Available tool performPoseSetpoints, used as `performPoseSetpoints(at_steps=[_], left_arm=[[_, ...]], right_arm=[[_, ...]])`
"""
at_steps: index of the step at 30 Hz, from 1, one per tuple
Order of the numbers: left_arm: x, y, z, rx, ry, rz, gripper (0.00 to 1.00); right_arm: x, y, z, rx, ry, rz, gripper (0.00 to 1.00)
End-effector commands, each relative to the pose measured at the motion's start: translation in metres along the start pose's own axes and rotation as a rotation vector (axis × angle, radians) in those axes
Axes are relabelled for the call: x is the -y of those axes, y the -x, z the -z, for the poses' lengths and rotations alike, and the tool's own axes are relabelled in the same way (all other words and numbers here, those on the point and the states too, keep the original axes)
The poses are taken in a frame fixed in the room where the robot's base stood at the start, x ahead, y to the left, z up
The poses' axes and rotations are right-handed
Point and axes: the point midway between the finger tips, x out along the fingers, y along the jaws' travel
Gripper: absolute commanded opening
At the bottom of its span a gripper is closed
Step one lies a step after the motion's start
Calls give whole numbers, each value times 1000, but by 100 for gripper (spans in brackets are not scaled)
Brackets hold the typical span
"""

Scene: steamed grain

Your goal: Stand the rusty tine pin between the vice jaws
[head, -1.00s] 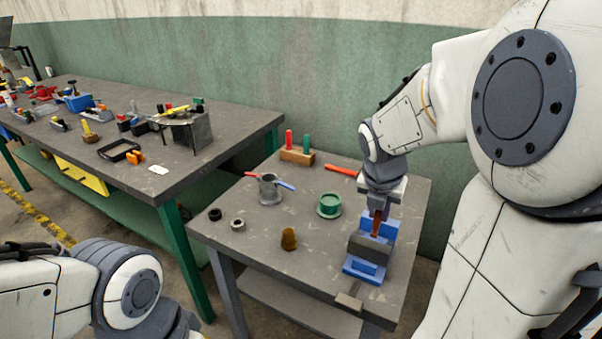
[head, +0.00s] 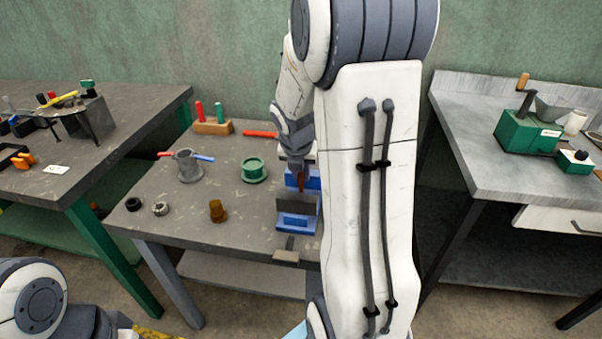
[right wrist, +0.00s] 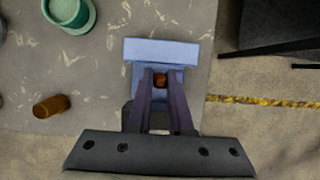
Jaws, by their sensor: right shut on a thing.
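The blue vice (head: 296,221) stands at the right front of the small grey table, partly hidden by my right arm. My right gripper (head: 299,166) is over the vice, pointing down, shut on the rusty tine pin (head: 301,178). The pin looks roughly upright at the jaws; whether its foot touches the vice is hidden. In the right wrist view the pin (right wrist: 161,82) shows as a red-brown end between the fingertips, in front of the blue vice jaw (right wrist: 160,51). My left gripper is out of view; only part of my left arm shows at lower left.
A bench with a green machine (head: 528,128) stands at right.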

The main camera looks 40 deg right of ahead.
Motion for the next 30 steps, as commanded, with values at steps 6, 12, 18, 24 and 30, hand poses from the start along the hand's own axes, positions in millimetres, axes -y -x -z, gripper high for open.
performPoseSetpoints(at_steps=[6,12,18,24,30], left_arm=[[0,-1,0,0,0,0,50],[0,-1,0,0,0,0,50],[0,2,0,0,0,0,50],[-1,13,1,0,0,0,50],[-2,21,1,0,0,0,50]], right_arm=[[0,-2,1,0,1,1,49],[0,-2,1,0,1,0,49],[0,5,-1,2,-1,-1,49],[-1,41,-2,5,0,-3,49],[-1,84,-2,5,1,-3,49]])
